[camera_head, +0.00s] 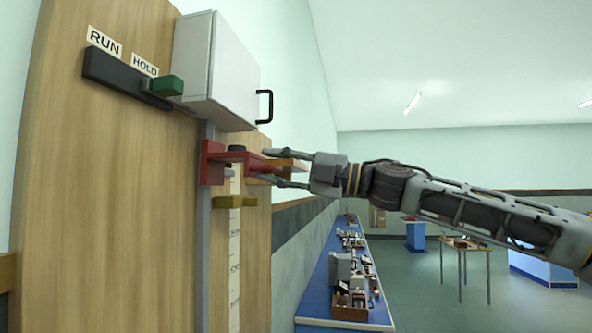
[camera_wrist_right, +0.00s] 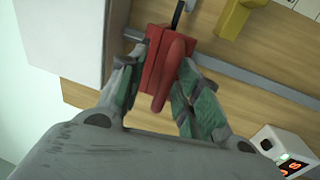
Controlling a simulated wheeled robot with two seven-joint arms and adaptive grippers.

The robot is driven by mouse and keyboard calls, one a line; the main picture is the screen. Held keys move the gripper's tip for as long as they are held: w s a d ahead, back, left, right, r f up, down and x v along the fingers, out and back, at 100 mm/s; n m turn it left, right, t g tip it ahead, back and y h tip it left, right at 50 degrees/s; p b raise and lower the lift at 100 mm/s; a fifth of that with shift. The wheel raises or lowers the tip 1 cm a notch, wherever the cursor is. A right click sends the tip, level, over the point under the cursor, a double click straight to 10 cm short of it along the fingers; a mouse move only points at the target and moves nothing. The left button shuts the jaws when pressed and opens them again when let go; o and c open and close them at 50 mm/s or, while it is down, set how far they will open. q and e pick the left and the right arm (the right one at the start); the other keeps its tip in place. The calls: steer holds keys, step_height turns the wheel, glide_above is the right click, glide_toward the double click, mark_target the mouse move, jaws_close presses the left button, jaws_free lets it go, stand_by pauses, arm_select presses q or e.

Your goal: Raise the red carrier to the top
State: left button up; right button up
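The red carrier (camera_head: 212,165) sits on a grey vertical rail (camera_head: 204,255) on the wooden board, just below the white box. Its red handle sticks out to the right. My right gripper (camera_head: 265,166) reaches in from the right, with one finger above the handle and one below. In the right wrist view the carrier (camera_wrist_right: 154,72) and its handle lie between the green finger pads. A gap shows between the handle and the left pad, so the fingers look open around it. My left gripper is not in view.
The white box (camera_head: 232,75) with a black handle hangs above the carrier. A yellow block (camera_head: 235,202) is below it, by a scale strip. A green knob (camera_head: 167,86) sits by the HOLD label. A display with red digits (camera_wrist_right: 285,160) shows in the wrist view.

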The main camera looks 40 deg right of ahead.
steer(key=shift+s, duration=0.1)
steer(key=v, duration=1.1)
steer(key=shift+s+d, duration=0.25)
steer(key=shift+s, duration=0.05)
stand_by(0.7)
stand_by(0.7)
